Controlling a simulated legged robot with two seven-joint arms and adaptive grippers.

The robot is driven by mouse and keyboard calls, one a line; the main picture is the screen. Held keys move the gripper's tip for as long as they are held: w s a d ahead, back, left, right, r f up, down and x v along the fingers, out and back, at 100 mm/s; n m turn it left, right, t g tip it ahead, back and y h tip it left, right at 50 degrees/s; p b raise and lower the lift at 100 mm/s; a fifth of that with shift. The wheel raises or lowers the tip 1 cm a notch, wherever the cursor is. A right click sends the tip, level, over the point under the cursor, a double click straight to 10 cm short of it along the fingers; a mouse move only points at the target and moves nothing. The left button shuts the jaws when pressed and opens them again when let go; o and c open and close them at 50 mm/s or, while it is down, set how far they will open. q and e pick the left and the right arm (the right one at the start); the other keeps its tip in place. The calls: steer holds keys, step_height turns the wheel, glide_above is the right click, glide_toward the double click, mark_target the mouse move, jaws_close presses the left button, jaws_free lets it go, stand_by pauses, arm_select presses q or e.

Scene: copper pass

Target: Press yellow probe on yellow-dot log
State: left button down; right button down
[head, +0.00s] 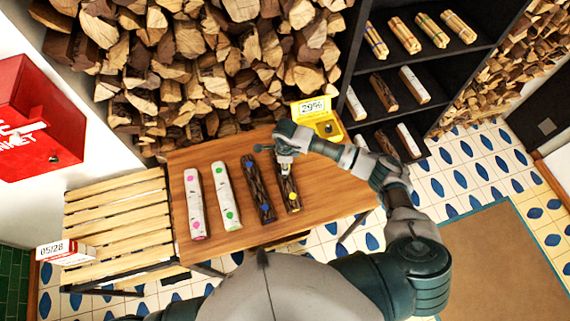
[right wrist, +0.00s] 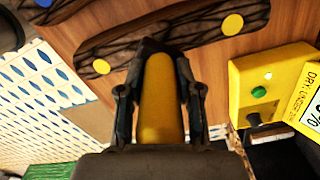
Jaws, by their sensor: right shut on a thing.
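The yellow-dot log (head: 288,190) is dark-barked and lies on the wooden table, rightmost of the row. In the right wrist view the log (right wrist: 200,35) runs across the top, with a yellow dot on each side of the probe. My right gripper (head: 285,165) is over its far half. It is shut on the yellow probe (right wrist: 161,100), which points at the log's middle. The probe's tip is hidden between the fingers, so I cannot tell whether it touches the bark. My left gripper is not in view.
The blue-dot log (head: 258,190), green-dot log (head: 226,195) and pink-dot log (head: 194,204) lie to the left. A yellow meter box (head: 325,128) with a 29% sign (head: 311,107) stands at the table's far right corner. A dark shelf (head: 425,65) stands behind.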

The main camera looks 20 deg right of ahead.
steer(key=shift+r+p, duration=1.5)
steer(key=shift+r, duration=1.55)
